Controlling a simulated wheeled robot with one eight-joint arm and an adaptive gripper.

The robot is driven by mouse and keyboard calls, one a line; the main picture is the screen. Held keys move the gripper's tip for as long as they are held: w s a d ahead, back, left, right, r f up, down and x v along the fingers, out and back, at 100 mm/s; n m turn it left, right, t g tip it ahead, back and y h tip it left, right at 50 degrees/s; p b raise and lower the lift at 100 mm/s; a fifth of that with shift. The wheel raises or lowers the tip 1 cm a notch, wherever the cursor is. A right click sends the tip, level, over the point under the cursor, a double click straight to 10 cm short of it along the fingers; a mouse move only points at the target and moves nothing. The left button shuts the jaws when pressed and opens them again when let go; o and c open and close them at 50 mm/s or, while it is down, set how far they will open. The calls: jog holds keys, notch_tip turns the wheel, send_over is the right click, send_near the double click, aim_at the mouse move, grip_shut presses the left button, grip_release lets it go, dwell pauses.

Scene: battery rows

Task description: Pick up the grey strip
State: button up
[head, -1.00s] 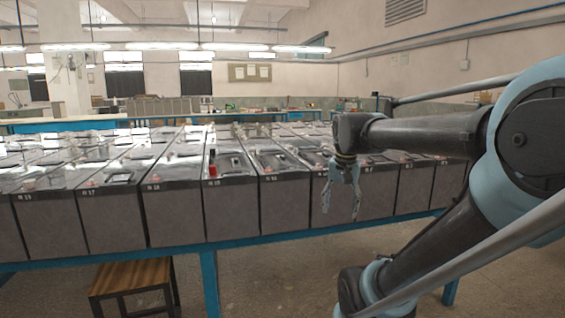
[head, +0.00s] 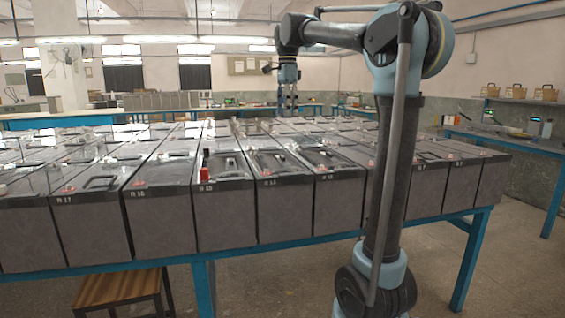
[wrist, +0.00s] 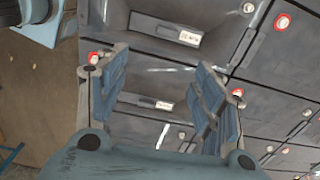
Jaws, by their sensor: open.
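My gripper (head: 288,108) is raised above the battery rows in the head view, pointing down. In the wrist view its two blue-padded fingers (wrist: 163,80) are spread apart, with nothing held between them. Grey-black battery tops lie below and beyond the fingertips. A short pale grey bar (wrist: 162,136) shows on a dark top between the fingers in the wrist view; I cannot tell whether it is the grey strip or a glint. I cannot make out the grey strip for certain in the head view.
Batteries (head: 226,216) stand in close rows on a blue-framed table (head: 300,249). A small red piece (head: 204,175) stands on one battery. A wooden stool (head: 119,287) is below the front edge. A side bench (head: 505,138) is at the right.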

send_over(283, 156)
jog(key=f, duration=0.7)
jog(key=w+f, duration=0.1)
jog(key=f, duration=0.3)
jog(key=shift+d+f, duration=0.2)
jog(key=shift+d, duration=0.05)
jog(key=shift+s+a+f, duration=0.1)
jog(key=shift+a+f, duration=0.1)
jog(key=shift+f, duration=1.15)
jog(key=shift+s+a+f, duration=0.1)
jog(key=shift+a+f, duration=0.05)
jog(key=shift+f, duration=1.15)
jog(key=c, duration=1)
